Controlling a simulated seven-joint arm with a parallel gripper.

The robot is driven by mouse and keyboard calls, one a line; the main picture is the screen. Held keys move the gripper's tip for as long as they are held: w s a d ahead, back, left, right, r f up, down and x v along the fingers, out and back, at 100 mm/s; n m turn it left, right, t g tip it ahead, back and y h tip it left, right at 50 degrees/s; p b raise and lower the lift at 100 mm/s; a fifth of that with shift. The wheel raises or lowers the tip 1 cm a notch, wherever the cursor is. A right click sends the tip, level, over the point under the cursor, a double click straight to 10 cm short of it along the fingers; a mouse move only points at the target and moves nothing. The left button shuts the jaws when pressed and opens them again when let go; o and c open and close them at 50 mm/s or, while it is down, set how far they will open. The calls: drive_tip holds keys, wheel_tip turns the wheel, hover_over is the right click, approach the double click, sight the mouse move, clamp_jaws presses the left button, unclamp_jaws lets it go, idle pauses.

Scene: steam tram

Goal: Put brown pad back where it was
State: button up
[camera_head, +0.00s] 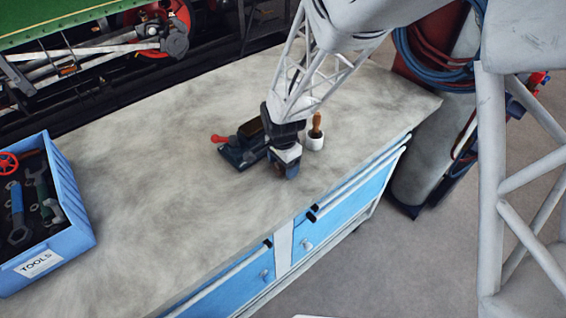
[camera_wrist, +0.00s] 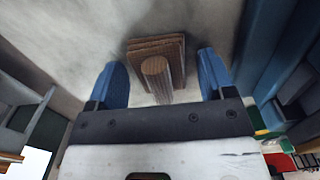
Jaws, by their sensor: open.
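The brown pad (camera_wrist: 170,47) shows in the wrist view as a flat, layered brown block with a round brown grip on its near side. It is on the pale grey worktop. My gripper (camera_wrist: 162,72) is open, with one blue finger on each side of the round grip and visible gaps to both. In the head view, my gripper (camera_head: 286,168) points down low over the worktop and hides what is beneath it. I cannot clearly make out the pad there.
A dark tool with a red handle (camera_head: 236,152) is close left of my gripper. A white cup (camera_head: 315,141) holding a wooden-handled tool is close right. A blue TOOLS crate (camera_head: 80,235) stands far left. The worktop (camera_head: 150,190) between is clear; its drawer-side edge is nearby.

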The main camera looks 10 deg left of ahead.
drive_tip(key=shift+r, duration=0.15)
wheel_tip(320, 180, up, 12)
idle(0.6)
idle(0.6)
drive_tip(key=s+d+r+n+t, duration=0.1)
drive_tip(key=s+d+r+n, duration=0.1)
drive_tip(key=s+d+r, duration=0.5)
drive_tip(key=s+d+r+n, duration=0.3)
drive_tip(key=d+r, duration=0.2)
drive_tip(key=d, duration=0.4)
drive_tip(key=s+d+r+n+t, duration=0.1)
drive_tip(key=s+d+r+n, duration=0.2)
drive_tip(key=s+d, duration=0.5)
drive_tip(key=s, duration=0.4)
drive_tip(key=shift+s+d+n+t, duration=0.2)
drive_tip(key=shift+d+n+t, duration=0.1)
drive_tip(key=shift+n, duration=0.1)
